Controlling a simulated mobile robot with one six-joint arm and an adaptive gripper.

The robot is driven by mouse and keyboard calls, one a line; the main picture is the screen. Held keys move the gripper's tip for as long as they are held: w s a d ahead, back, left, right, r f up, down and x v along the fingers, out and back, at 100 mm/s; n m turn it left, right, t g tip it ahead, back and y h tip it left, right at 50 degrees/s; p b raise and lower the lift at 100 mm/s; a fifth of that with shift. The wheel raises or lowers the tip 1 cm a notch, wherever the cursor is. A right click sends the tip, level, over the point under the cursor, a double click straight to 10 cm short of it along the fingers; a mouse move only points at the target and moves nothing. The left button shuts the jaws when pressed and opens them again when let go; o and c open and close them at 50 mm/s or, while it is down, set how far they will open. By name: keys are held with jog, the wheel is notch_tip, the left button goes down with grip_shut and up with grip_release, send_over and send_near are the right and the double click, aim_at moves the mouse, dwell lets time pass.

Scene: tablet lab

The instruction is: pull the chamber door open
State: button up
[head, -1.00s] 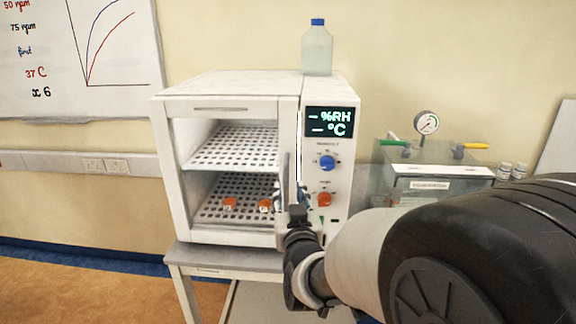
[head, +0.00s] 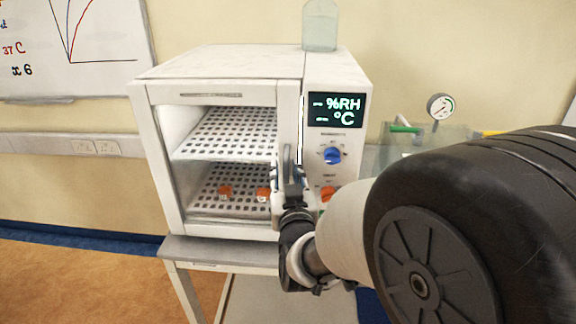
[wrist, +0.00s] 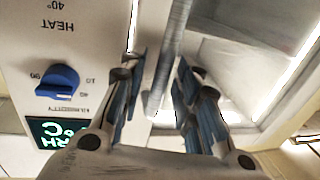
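The chamber (head: 152,150) is a white box with a front door (head: 205,96) framing a view of perforated shelves. A vertical grey bar handle (head: 287,158) runs along the door's right side. It also shows in the wrist view (wrist: 170,55). My gripper (head: 288,178) is at the handle's lower part. In the wrist view, its blue-padded fingers (wrist: 160,100) stand on either side of the bar, with slim gaps; firm contact is not visible. A bright strip lies between the door edge and control panel; whether the door is ajar I cannot tell.
The control panel, with a display (head: 335,110) and blue knob (head: 332,155), is just right of the handle. A bottle (head: 320,28) stands on top. Orange-topped items (head: 225,191) sit on the lower shelf. A gauge (head: 440,106) is at right. Floor (head: 90,280) at left is clear.

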grip_shut()
dwell(0.4)
jog(key=shift+a, duration=0.15)
